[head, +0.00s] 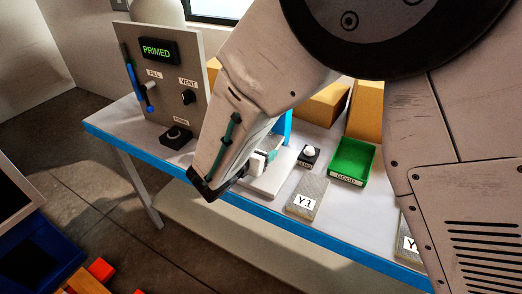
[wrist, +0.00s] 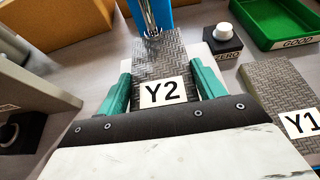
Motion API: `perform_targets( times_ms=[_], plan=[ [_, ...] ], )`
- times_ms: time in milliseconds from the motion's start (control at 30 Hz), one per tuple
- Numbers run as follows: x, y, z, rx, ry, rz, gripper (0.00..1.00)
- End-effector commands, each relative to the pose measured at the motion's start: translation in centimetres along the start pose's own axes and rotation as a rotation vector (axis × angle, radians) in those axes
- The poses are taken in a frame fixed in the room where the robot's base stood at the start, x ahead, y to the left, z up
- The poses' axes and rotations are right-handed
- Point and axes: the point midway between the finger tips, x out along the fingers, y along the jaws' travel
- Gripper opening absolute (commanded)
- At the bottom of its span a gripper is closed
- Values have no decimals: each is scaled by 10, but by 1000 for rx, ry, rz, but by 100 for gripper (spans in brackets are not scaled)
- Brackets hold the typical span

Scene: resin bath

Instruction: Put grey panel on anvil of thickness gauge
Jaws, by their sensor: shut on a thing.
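My gripper (wrist: 160,66) has its teal fingers shut on a grey woven-pattern panel (wrist: 158,62) labelled Y2, gripped by its left and right edges. The blue thickness gauge (wrist: 184,4) stands just beyond the panel, with its metal tip (wrist: 150,18) at the panel's far edge. A pale base plate of the gauge (wrist: 206,54) shows beside the panel. I cannot tell whether the panel touches the anvil, which is hidden. In the head view, my gripper (head: 262,163) is over the gauge's white base (head: 268,184), in front of its blue post (head: 287,126).
Panel Y1 (head: 308,193) lies on the bench right of the gauge. Another panel (head: 405,238) is partly hidden by my arm. A ZERO button (head: 309,155) and green GOOD tray (head: 352,160) stand behind. A control panel reading PRIMED (head: 182,70) stands left. Cardboard boxes (head: 325,103) are at the back.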

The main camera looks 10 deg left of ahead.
Motion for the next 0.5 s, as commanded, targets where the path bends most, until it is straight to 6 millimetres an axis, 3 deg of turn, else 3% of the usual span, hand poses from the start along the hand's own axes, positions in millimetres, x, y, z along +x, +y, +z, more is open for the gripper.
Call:
perform_targets(
  times_ms=[267,500],
  plan=[
    [13,-1,-30,-3,1,-2,43],
    [14,-1,-32,1,0,-1,43]
  ],
)
